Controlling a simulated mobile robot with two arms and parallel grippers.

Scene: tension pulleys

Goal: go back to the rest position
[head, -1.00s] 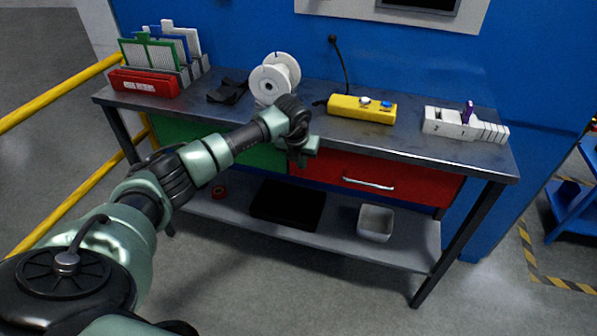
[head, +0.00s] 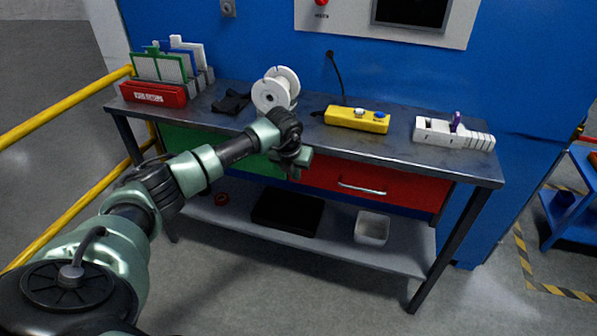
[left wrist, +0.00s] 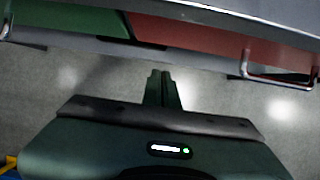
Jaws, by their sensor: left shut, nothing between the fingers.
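My left arm reaches in from the left in the head view, and its gripper (head: 294,168) hangs in front of the workbench (head: 400,158), near where the green drawer (head: 205,143) meets the red drawer (head: 376,184). In the left wrist view the left gripper (left wrist: 161,76) has its fingers shut together with nothing between them, over grey floor. The bench's drawer fronts and edge cross the top of that view. The right gripper is in neither view.
On the bench stand a card rack (head: 153,93), a white spool (head: 271,95), a yellow pendant box (head: 357,119) and a white numbered holder (head: 452,133). A black tray (head: 288,212) and white bin (head: 372,228) sit on the lower shelf. A yellow railing (head: 64,108) runs at left. Floor in front is clear.

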